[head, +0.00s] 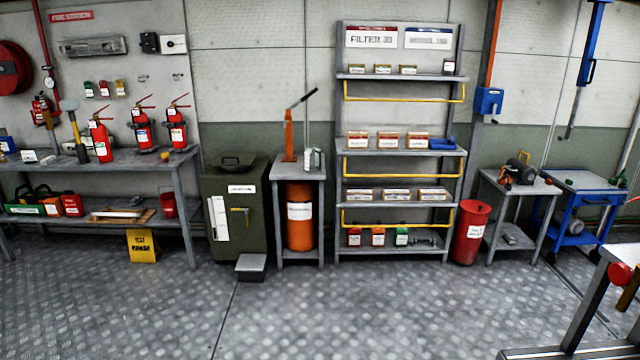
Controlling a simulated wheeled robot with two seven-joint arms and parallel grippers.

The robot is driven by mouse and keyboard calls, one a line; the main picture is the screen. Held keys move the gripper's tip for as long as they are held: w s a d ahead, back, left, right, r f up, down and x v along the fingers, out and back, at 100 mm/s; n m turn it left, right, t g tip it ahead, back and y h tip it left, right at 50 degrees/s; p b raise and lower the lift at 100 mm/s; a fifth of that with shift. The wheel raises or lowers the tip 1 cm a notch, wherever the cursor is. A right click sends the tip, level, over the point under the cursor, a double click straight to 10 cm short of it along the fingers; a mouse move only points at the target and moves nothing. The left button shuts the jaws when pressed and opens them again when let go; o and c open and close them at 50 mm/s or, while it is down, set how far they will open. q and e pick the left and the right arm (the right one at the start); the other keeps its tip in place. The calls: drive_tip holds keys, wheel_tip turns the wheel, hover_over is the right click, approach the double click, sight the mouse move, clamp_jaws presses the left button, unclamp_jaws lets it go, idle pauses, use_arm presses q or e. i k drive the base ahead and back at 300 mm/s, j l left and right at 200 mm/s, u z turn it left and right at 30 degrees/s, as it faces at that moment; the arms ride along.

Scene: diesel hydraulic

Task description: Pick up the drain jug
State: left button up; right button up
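A small pale jug-like container (313,158) stands on top of the narrow grey stand (310,173), right beside an orange hand pump (289,140) with a raised dark lever. It may be the drain jug, but it is too small to tell for sure. No other thing in the head view is clearly a drain jug. Neither of my grippers shows in the head view.
A green cabinet (235,205) with a grey step (252,266) stands left of the stand. A filter shelf (400,250) and a red bin (471,228) stand right. A bench (100,165) holds fire extinguishers. A yellow sign (142,245) is on the floor. The middle floor is clear.

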sight(312, 153)
drive_tip(key=i, duration=2.4)
